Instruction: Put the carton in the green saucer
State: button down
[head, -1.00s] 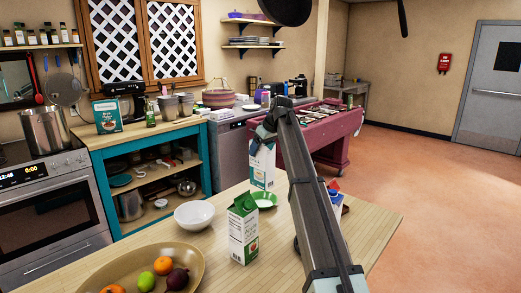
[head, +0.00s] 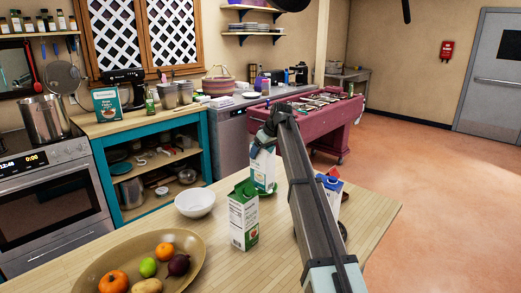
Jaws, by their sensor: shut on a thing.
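A white carton with a teal-green lower part (head: 262,168) is held by my gripper (head: 263,146), which is shut on its top from above. The carton is slightly tilted. Its base overlaps the green saucer (head: 271,189) on the wooden counter, so most of the saucer is hidden behind it. I cannot tell whether the carton touches the saucer. Another carton, white with a green top (head: 243,217), stands upright in front and to the left of the saucer.
A white bowl (head: 195,203) stands left of the cartons. A large tan bowl (head: 90,281) with fruit and vegetables is at the front left. A carton with blue and red on top (head: 332,183) stands right, partly behind my arm. Counter at the right edge is clear.

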jog(key=shift+f, duration=0.25)
jog(key=shift+c, duration=0.4)
grip_release()
jog(key=v, duration=1.2)
jog(key=shift+r, duration=0.3)
